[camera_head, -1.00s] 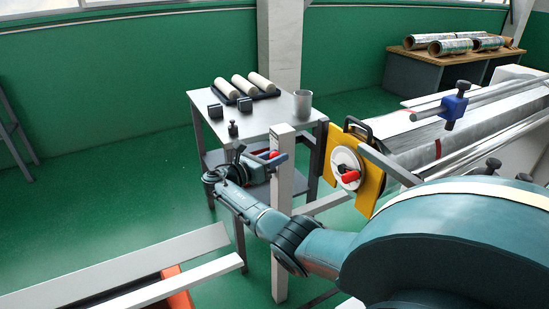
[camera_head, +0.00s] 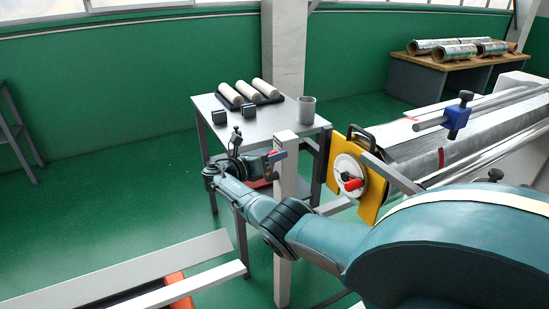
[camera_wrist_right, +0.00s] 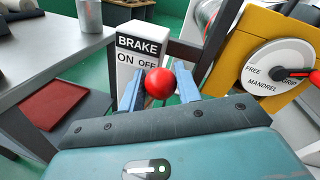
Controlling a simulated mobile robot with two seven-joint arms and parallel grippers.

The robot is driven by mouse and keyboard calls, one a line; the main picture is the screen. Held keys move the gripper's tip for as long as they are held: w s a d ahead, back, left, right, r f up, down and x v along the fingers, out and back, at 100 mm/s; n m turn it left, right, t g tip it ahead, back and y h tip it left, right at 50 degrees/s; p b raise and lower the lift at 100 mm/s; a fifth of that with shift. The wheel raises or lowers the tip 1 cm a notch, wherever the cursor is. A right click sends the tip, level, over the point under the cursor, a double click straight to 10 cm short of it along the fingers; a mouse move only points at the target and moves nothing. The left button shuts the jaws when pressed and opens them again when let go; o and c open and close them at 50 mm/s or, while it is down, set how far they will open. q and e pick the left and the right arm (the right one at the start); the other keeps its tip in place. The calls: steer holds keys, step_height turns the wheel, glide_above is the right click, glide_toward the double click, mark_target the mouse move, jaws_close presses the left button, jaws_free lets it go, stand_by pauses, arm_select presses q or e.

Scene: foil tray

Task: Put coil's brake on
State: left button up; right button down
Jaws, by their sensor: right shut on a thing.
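The brake is a white post (camera_head: 286,185) that stands in front of the grey table. In the right wrist view its label panel (camera_wrist_right: 139,52) reads BRAKE, with ON at left and OFF at right. A red ball knob (camera_wrist_right: 159,83) shows below the label, nearer OFF than ON in this view. My right gripper (camera_wrist_right: 160,86) has its two blue-grey fingers on either side of the knob and is shut on it. In the head view this gripper (camera_head: 274,156) is at the post's upper part. The knob's lever is hidden behind the ball. My left gripper is out of view.
A yellow plate (camera_head: 370,208) with a white dial (camera_head: 346,170) and red handle stands right of the post, at the foil coil's end. The grey table (camera_head: 270,122) behind holds white rolls (camera_head: 246,91) and a cup (camera_head: 307,110). Green floor is free at left.

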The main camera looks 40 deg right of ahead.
steer(key=c, duration=1)
jaws_free()
steer(key=shift+s+f, duration=0.1)
steer(key=shift+c, duration=0.2)
steer(key=w+a, duration=0.1)
steer(key=a, duration=1.2)
steer(key=shift+w+r+b, duration=0.3)
steer(key=shift+c, duration=0.2)
